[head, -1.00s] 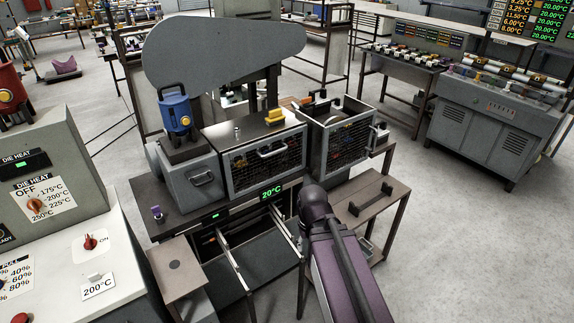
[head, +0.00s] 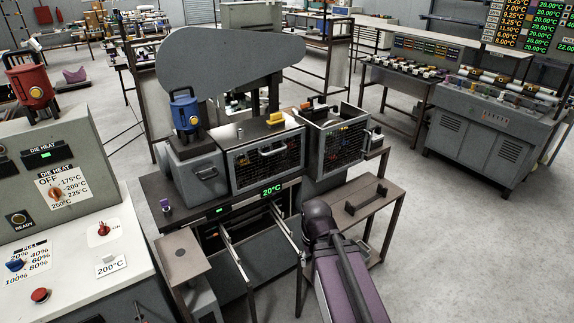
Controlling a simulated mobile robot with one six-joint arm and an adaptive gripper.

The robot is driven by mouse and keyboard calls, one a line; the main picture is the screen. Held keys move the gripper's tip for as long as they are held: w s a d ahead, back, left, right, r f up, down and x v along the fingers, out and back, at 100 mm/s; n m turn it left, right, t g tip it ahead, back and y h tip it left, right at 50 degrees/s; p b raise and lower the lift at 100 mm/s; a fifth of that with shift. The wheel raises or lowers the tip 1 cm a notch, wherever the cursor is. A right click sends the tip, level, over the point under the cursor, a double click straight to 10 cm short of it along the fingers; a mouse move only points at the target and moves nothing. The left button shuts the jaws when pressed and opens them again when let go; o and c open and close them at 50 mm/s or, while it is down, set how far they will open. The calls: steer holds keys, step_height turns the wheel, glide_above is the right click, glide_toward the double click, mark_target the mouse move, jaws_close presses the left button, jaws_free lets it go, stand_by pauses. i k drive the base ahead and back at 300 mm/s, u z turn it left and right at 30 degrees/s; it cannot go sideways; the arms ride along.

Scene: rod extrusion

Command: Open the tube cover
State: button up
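A grey machine stands in the middle of the head view. It has a mesh-fronted cover (head: 266,160) with a bar handle, which looks shut. To its right is a second mesh-sided box (head: 343,134), set at an angle and showing an open top with coloured things inside. I cannot tell for certain which of them is the tube cover. My purple arm rises from the bottom edge to a dark joint, right of the open drawers and below the mesh parts. My gripper is not visible.
A blue device (head: 184,110) sits on the machine's left block. Below the 20°C display, drawers (head: 232,258) stand pulled out. A brown side table (head: 352,205) with a handle is on the right. A control panel (head: 60,190) fills the left. Floor at right is clear.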

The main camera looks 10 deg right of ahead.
mark_target(231, 154)
steer(key=z, duration=0.05)
steer(key=k, duration=0.45)
steer(key=u, duration=0.1)
steer(key=i, duration=0.9)
steer(key=z, duration=0.95)
